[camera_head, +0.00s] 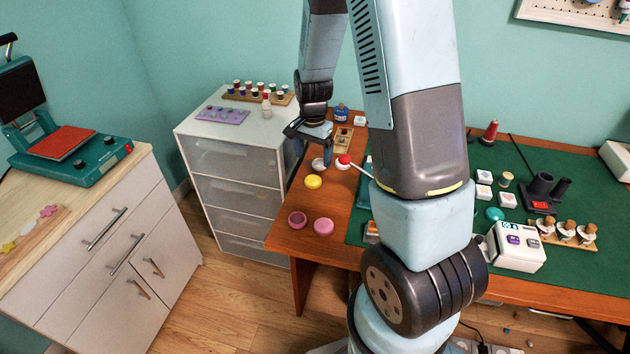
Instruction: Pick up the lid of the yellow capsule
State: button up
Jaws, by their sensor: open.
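The yellow capsule (313,181) is a small, round, flat-topped thing on the left part of the wooden table. It looks like one piece from here, and I cannot make out a seam between lid and base. My gripper (306,142) hangs at the table's left edge, above and behind the yellow capsule in the picture. It is open and apart from the capsule. I see nothing between its fingers, though they are small and dark at this distance.
A white round piece (318,164) and a red-topped one (344,161) lie behind the yellow capsule. Two pink round pieces (323,226) lie in front. A drawer cabinet (232,160) stands left of the table (287,238). My arm hides part of the green mat (560,185).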

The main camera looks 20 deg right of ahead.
aim_at(313, 179)
jog(key=shift+s+a+f, duration=0.1)
jog(key=shift+f, duration=4.3)
jog(key=c, duration=1.1)
jog(key=shift+r, duration=0.1)
jog(key=shift+c, duration=0.2)
